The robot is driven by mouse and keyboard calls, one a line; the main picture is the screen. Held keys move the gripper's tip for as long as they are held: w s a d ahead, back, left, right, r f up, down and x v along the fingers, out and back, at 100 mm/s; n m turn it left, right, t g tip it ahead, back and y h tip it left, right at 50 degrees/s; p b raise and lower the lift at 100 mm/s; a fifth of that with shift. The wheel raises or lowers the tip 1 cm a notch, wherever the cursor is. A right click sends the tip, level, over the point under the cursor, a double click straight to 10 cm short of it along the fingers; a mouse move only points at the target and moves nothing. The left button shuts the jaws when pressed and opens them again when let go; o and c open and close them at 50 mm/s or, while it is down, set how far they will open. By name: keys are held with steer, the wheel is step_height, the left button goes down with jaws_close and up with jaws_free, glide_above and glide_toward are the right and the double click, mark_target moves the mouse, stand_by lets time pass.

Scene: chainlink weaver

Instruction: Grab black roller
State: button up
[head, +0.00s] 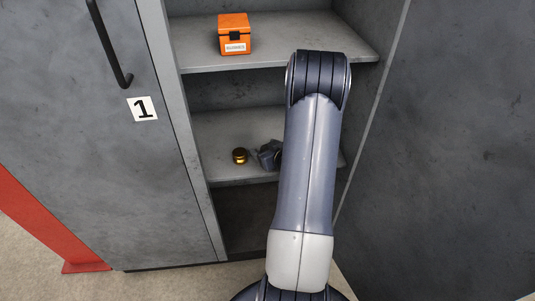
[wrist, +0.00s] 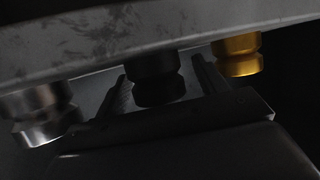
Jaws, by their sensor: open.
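The black roller (wrist: 153,80) is in the middle of the wrist view, which shows the shelf upside down, with the rollers hanging from it in the picture. My gripper (wrist: 158,72) is open, with one finger on each side of the black roller. I cannot tell whether the fingers touch it. In the head view my gripper (head: 270,155) is a dark shape at the middle shelf, partly behind my arm. I cannot make out the black roller there.
A gold roller (head: 240,156) stands left of my gripper on the middle shelf (head: 225,130); it also shows in the wrist view (wrist: 238,55). A silver roller (wrist: 42,112) is on the other side. An orange box (head: 234,36) stands on the upper shelf. Cabinet walls flank the shelves.

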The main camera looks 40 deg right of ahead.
steer(key=shift+w, duration=0.1)
steer(key=c, duration=1.3)
steer(key=shift+o, duration=0.2)
